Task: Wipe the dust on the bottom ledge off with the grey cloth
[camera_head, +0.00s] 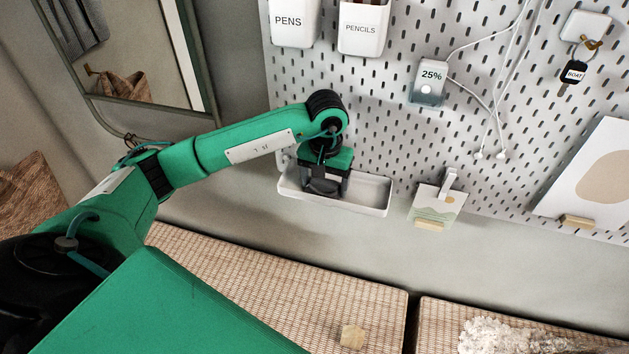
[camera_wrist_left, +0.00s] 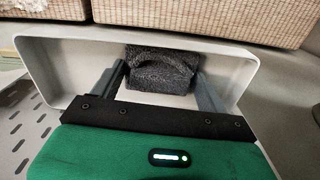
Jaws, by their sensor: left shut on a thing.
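The bottom ledge is a shallow white tray (camera_head: 372,194) low on the pegboard. It also fills much of the left wrist view (camera_wrist_left: 62,58). My left gripper (camera_head: 325,187) points down into the left half of the tray. In the left wrist view its two fingers (camera_wrist_left: 160,88) stand on either side of the dark grey cloth (camera_wrist_left: 160,72), a thick folded bundle, and are shut on it. The cloth is within the tray's walls; whether it touches the floor I cannot tell. I can make out no clear dust. My right gripper is not in view.
Above hang a pens cup (camera_head: 295,22), a pencils cup (camera_head: 362,28) and a 25% device (camera_head: 428,82) with earphone cords. A picture card (camera_head: 437,207) is just right of the tray.

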